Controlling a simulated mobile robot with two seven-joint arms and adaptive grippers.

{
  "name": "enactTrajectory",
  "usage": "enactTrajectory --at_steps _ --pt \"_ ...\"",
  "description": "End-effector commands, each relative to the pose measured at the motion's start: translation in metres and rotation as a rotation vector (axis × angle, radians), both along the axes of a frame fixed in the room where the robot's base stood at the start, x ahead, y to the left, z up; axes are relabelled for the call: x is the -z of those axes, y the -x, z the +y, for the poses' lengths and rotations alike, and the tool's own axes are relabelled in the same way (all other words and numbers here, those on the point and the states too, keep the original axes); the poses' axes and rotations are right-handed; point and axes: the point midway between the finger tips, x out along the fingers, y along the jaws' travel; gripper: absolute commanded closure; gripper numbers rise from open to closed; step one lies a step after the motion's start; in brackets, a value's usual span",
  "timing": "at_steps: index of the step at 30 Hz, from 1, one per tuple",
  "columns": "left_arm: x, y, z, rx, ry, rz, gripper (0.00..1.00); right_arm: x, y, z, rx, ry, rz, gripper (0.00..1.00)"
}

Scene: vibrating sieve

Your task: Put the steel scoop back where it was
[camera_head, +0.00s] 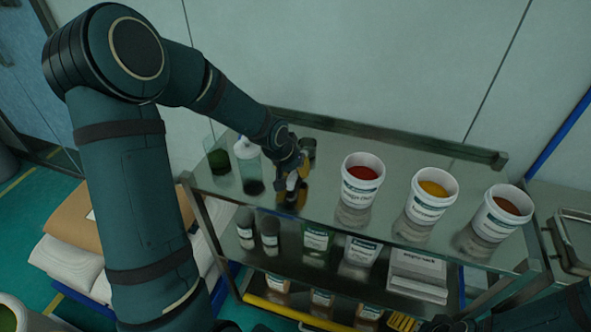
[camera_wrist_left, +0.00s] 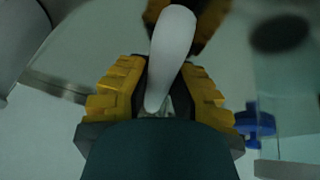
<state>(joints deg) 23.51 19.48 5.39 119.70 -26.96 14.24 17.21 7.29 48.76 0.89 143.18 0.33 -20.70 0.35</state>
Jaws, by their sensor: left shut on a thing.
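My left gripper (camera_head: 296,186) is over the top shelf, between the glass jars and the white tub of red powder. In the left wrist view its yellow-padded fingers (camera_wrist_left: 160,92) are shut on a smooth, pale grey, rounded length, which I take to be the steel scoop (camera_wrist_left: 173,45). The scoop's other end is not clear in either view. I cannot tell whether it touches the shelf. What seems to be part of my right gripper (camera_head: 403,321) shows at the bottom edge of the head view, mostly cut off.
Jars and boxes fill lower shelves. A raised ledge (camera_head: 400,143) runs along the back.

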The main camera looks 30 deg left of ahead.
Motion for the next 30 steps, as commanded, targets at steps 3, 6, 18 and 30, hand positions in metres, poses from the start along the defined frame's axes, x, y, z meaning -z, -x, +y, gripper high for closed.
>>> enactTrajectory --at_steps 3,6,18,30 --pt "0.003 0.0 0.0 0.0 0.0 0.0 0.69 0.003 0.001 0.0 -0.002 0.0 0.002 0.04" --pt "0.003 0.0 0.0 0.0 0.0 0.0 0.56 0.003 0.001 0.0 -0.002 0.0 0.002 0.04" --pt "-0.007 0.002 0.001 -0.003 -0.001 -0.001 0.56 -0.003 -0.001 0.0 0.002 0.0 -0.002 0.04" --pt "-0.079 0.035 0.008 -0.003 -0.002 -0.002 0.56 -0.02 -0.006 -0.001 0.011 0.003 -0.014 0.04"
